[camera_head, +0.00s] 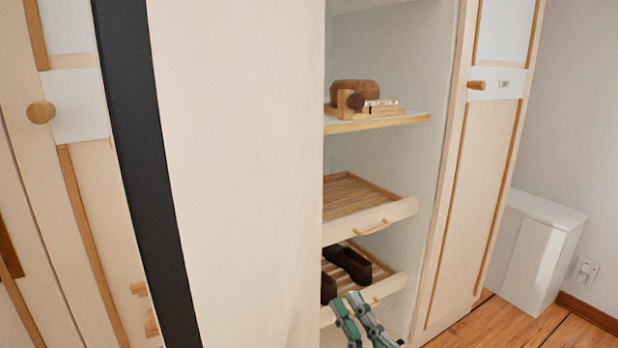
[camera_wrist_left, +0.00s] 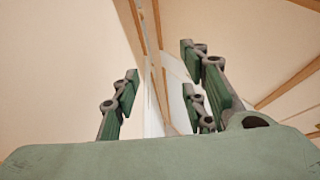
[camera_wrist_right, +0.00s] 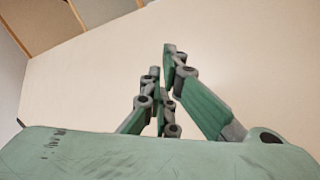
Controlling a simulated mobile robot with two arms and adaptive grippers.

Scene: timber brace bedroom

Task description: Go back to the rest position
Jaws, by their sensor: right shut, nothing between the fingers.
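My right gripper (camera_head: 347,299) shows at the bottom of the head view, green and grey, in front of the lowest shelf of an open wardrobe. In the right wrist view the right gripper (camera_wrist_right: 160,68) has its fingers close together with nothing between them, and a plain pale panel fills the background. My left gripper (camera_wrist_left: 160,72) shows only in its own wrist view. Its fingers are well apart and empty, with pale panels and wooden trim beyond. The left gripper is outside the head view.
A pale wardrobe door (camera_head: 235,170) stands open at centre. Inside are an upper shelf (camera_head: 375,122) with wooden items, a pull-out tray (camera_head: 352,198) and a lower rack with dark shoes (camera_head: 349,264). A white box (camera_head: 537,250) stands at right, beside clear wooden floor (camera_head: 510,325).

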